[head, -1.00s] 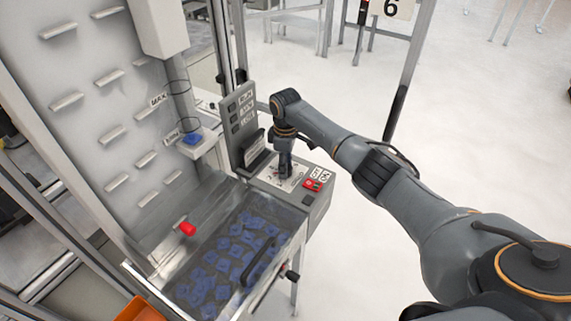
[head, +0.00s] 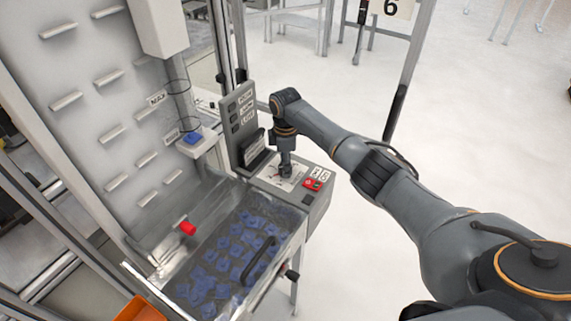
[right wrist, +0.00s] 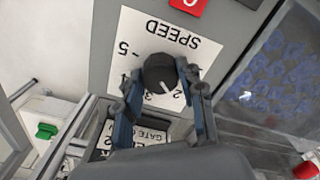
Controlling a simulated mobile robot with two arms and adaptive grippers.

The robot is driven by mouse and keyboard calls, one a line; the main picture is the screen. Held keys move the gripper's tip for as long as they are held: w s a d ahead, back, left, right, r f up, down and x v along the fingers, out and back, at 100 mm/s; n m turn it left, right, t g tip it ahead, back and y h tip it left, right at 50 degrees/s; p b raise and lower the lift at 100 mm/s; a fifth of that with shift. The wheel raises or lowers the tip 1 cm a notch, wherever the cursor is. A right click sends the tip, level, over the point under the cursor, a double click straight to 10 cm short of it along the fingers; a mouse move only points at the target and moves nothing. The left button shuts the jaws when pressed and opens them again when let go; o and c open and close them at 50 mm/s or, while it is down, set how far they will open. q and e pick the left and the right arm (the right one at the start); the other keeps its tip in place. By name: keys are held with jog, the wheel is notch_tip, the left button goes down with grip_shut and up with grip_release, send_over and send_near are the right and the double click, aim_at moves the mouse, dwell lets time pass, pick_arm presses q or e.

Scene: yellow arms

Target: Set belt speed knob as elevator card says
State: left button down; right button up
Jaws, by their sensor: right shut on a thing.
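The black belt speed knob (right wrist: 161,72) sits on a white dial plate (right wrist: 205,48) marked SPEED with numbers around it, upside down in the right wrist view. A white pointer line on the knob faces down and to the right in that view. My right gripper (right wrist: 160,88) has a finger on each side of the knob and is shut on it. In the head view the right gripper (head: 286,170) reaches down onto the control box (head: 318,206) and hides the knob. A card (right wrist: 140,133) with partly covered "GATE" lettering shows below the knob. My left gripper is out of view.
A hopper (head: 300,236) of blue pieces with a black handle (head: 262,258) stands in front of the box. A cleated elevator belt (head: 90,100) rises at left. Open floor (head: 420,150) lies to the right.

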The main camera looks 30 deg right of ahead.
jog(key=o, duration=1.2)
jog(key=shift+c, duration=0.2)
jog(key=shift+r, duration=0.1)
notch_tip(320, 180, up, 12)
